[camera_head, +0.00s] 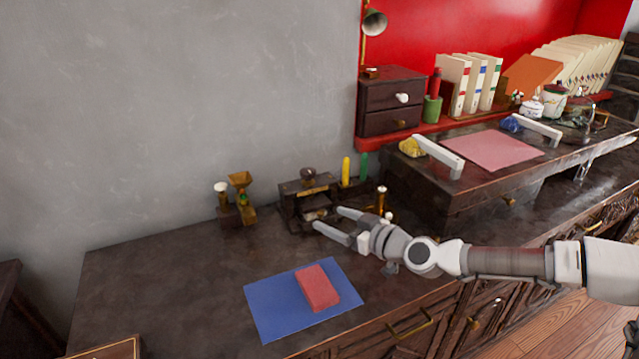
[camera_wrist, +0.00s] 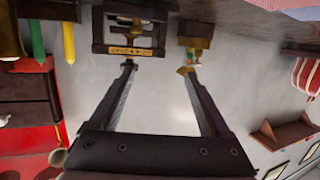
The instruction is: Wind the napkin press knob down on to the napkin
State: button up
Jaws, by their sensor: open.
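The napkin press (camera_head: 290,190) is a dark wooden frame with a dark round knob (camera_head: 308,174) on top. It stands at the back of the dark counter, near the grey wall. A small pale thing shows low inside the frame, but I cannot tell whether it is the napkin. In the wrist view the press (camera_wrist: 102,30) appears upside down at the top, with a brass plate on its front. My gripper (camera_head: 328,218) is open and empty, in front of the press. In the wrist view its fingertips (camera_wrist: 157,68) point towards the press and the brass grinder, apart from both.
A brass grinder (camera_head: 241,196) stands left of the press. Yellow (camera_head: 346,170) and green (camera_head: 364,165) candles and a brass post (camera_head: 382,200) stand to its right. A red block (camera_head: 318,288) lies on a blue mat (camera_head: 268,308) in front.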

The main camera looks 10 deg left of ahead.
aim_at(312, 175)
jog(key=w+d+r+m+t+b, duration=0.1)
jog(key=w+d+r+m+t, duration=0.1)
jog(key=w+d+r+t, duration=0.15)
jog(key=shift+g+y, duration=0.25)
jog(key=shift+y, duration=0.05)
jog(key=b+x, duration=0.1)
jog(key=x, duration=0.4)
jog(key=b+x, duration=0.1)
jog(key=x, duration=0.5)
jog(key=f+b+x, duration=0.1)
jog(key=b+x, duration=0.1)
jog(key=x, duration=0.3)
jog(key=shift+w+a, duration=0.2)
jog(key=shift+a, duration=0.15)
grip_shut()
